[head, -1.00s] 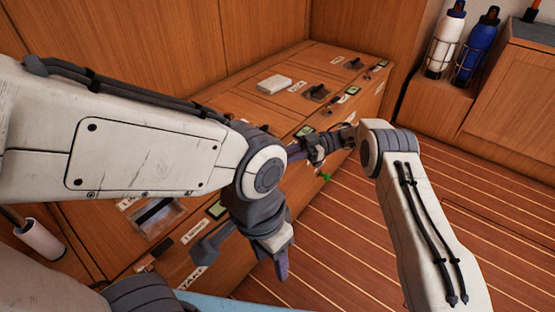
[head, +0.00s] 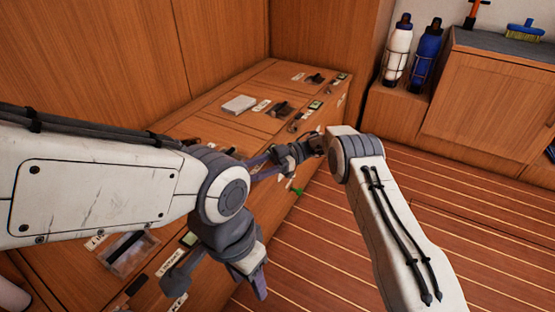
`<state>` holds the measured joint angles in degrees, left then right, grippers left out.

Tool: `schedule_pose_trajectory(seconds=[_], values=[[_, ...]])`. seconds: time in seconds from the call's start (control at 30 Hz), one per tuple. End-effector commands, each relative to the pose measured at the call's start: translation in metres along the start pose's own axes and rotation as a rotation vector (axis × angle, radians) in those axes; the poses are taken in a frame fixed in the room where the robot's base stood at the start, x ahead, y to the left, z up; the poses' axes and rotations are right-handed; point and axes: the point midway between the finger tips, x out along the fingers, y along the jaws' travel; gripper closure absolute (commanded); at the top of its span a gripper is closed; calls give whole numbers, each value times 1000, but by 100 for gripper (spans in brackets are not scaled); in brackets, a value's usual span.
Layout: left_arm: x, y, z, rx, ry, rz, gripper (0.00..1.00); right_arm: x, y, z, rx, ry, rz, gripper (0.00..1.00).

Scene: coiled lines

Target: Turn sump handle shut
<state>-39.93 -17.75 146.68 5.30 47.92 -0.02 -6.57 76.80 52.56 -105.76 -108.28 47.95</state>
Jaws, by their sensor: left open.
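Several dark handles sit on the wooden locker, each beside a white label. One dark handle (head: 283,108) lies in a recess on the top and another (head: 314,78) is farther back. The labels are too small or tilted to read, so I cannot tell which handle is the sump one. A green handle (head: 297,191) sticks out from the front face. My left gripper (head: 218,284) hangs open over the locker's near front edge, apparently empty. My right gripper (head: 262,167) reaches left over the locker's front edge.
The wooden locker (head: 215,117) runs along the wall with a white box (head: 239,104) on top. A clear-lidded recess (head: 128,254) is at the near left. A white bottle (head: 398,50) and a blue bottle (head: 426,57) stand in holders at the back. The striped floor (head: 480,230) is clear.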

Motion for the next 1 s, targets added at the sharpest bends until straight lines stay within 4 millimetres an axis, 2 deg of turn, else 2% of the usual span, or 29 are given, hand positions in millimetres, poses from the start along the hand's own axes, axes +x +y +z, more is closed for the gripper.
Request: schedule_pose_trajectory(seconds=[0.03,0.07,0.43,0.7,1.0], values=[[-16,1,-1,0,0,0,50,-1,0,-22,-3,-1,2,45],[-22,2,-1,0,0,0,50,-1,1,-30,-3,-1,2,45],[-64,5,-4,0,0,0,50,-47,-66,-71,1,1,5,45],[-76,6,-4,0,0,0,50,-64,-92,-85,0,0,3,45],[-76,6,-4,0,0,0,50,-66,-96,-86,0,0,1,45]])
